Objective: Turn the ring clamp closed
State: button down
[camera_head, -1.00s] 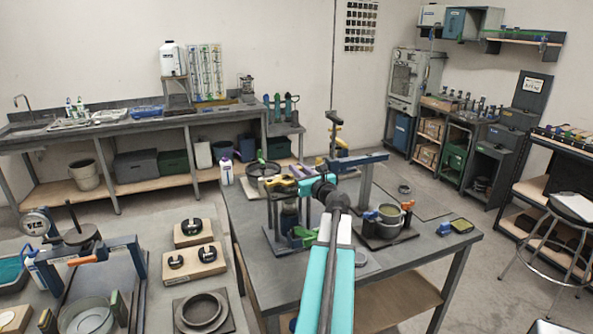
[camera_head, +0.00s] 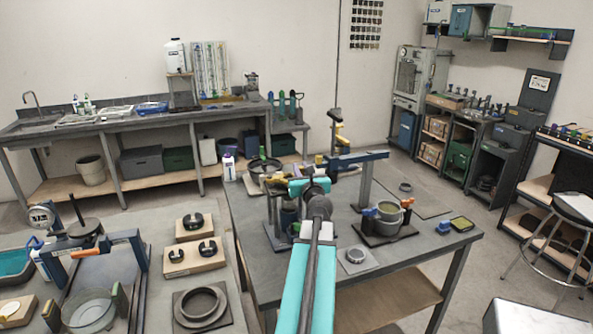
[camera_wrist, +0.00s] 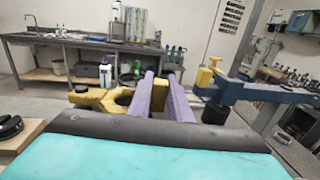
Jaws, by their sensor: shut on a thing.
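A yellow piece with a rounded opening, which looks like the ring clamp (camera_wrist: 95,97), lies just left of my fingers in the wrist view. It also shows in the head view (camera_head: 275,179), on a dark stand on the middle table. My gripper (camera_wrist: 165,92) has two purple fingers reaching forward, close together and shut on part of the yellow piece. The exact contact is hard to make out. In the head view my teal and grey arm covers the gripper's near side and part of the stand.
A blue arm on a post (camera_head: 355,160) stands close to the right of my gripper. The table's front right is mostly clear.

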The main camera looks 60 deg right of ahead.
jog(key=shift+w+a, duration=0.1)
jog(key=c, duration=1.6)
grip_release()
jog(key=shift+c, duration=0.2)
jog(key=shift+a, duration=0.1)
